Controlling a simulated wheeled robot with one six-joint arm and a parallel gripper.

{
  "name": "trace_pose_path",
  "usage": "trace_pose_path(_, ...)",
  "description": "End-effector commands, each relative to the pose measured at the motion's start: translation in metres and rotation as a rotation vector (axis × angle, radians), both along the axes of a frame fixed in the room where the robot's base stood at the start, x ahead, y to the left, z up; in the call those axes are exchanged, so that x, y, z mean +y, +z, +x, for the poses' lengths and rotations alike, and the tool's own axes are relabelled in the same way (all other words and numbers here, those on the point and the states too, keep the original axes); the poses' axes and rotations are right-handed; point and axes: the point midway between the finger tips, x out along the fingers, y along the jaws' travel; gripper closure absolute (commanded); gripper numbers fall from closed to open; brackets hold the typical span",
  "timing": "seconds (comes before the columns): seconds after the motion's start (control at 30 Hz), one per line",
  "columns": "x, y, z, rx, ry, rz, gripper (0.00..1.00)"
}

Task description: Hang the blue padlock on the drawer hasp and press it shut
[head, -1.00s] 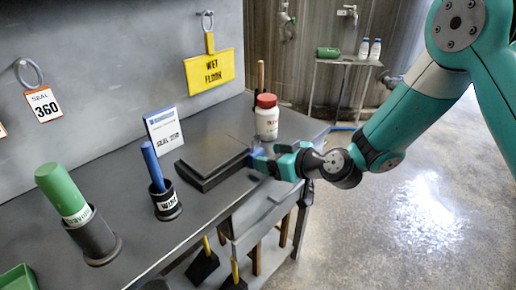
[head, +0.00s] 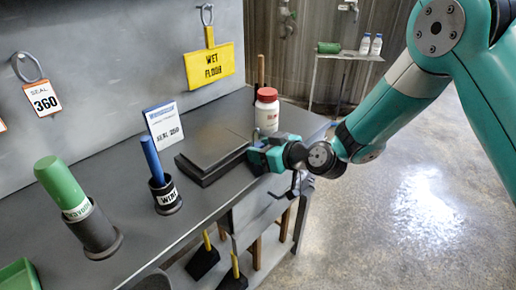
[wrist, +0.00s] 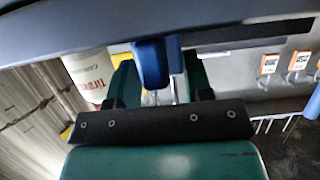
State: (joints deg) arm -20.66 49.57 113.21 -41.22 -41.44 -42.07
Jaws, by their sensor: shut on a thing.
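The blue padlock (wrist: 151,62) shows between my gripper's two green fingers in the wrist view, its body partly cut off by a dark edge across the top. My gripper (head: 257,158) is shut on it. In the head view the gripper is at the bench's front edge, beside the dark flat box, and the padlock is hidden there. The grey drawer front (head: 262,206) is under the bench edge, below the gripper. I cannot make out the hasp, nor whether the padlock touches it.
A red-capped white bottle (head: 267,112) stands just behind my gripper. The dark flat box (head: 212,146) lies to its left. A blue rod in a WIRE cup (head: 166,197) and a green bottle (head: 62,187) stand farther left. Open floor (head: 400,230) lies to the right.

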Motion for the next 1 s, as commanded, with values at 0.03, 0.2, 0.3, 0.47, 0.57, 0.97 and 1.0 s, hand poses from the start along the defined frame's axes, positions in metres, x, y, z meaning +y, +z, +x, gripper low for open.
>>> trace_pose_path(0.03, 0.0, 0.002, 0.0, -0.001, 0.0, 0.001, 0.76)
trace_pose_path(0.2, 0.0, 0.009, 0.0, -0.001, 0.0, 0.0, 0.76)
trace_pose_path(0.3, 0.0, 0.015, 0.0, -0.001, 0.0, 0.001, 0.76)
trace_pose_path(0.47, 0.0, 0.023, 0.0, -0.001, 0.0, 0.001, 0.76)
trace_pose_path(0.57, 0.0, 0.029, 0.0, -0.002, 0.0, 0.001, 0.76)
trace_pose_path(0.97, 0.0, 0.049, 0.0, -0.001, 0.0, 0.002, 0.76)
trace_pose_path(1.0, 0.0, 0.05, 0.0, -0.001, 0.0, 0.002, 0.76)
